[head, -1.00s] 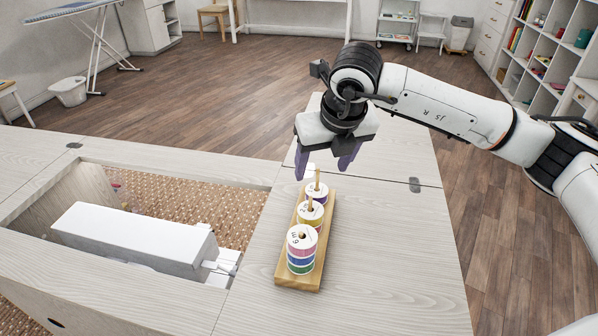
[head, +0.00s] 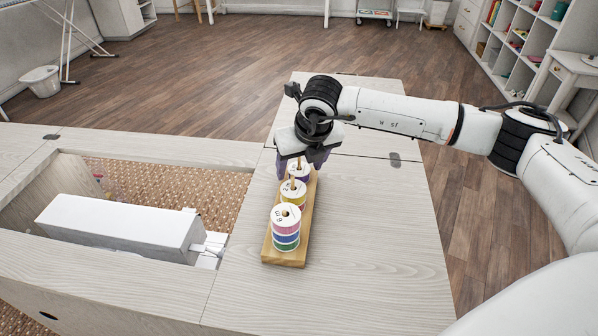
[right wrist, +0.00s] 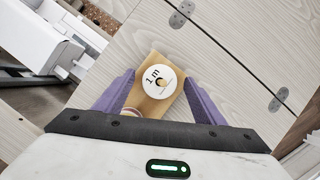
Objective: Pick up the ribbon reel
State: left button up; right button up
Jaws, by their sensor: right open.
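A wooden stand (head: 305,222) with three pegs holds ribbon reels on the cabinet top. The far peg carries a white-topped reel with a purple band (head: 299,174). In the right wrist view this reel (right wrist: 151,78) is marked "1 m". The middle peg holds a yellow-banded reel (head: 293,193), and the near peg holds a stack of several reels (head: 286,228). My right gripper (head: 300,170) points down over the far peg. Its purple fingers (right wrist: 159,78) are open, one on each side of the far reel; contact cannot be told. My left gripper is out of view.
A white sewing machine (head: 120,228) lies in the cabinet's opening, left of the stand. The near reels stand close in front of my right gripper. The cabinet top (head: 370,230) right of the stand is clear.

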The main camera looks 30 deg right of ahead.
jog(key=c, duration=1)
jog(key=shift+c, duration=0.7)
jog(key=shift+r, duration=0.1)
notch_tip(320, 180, up, 18)
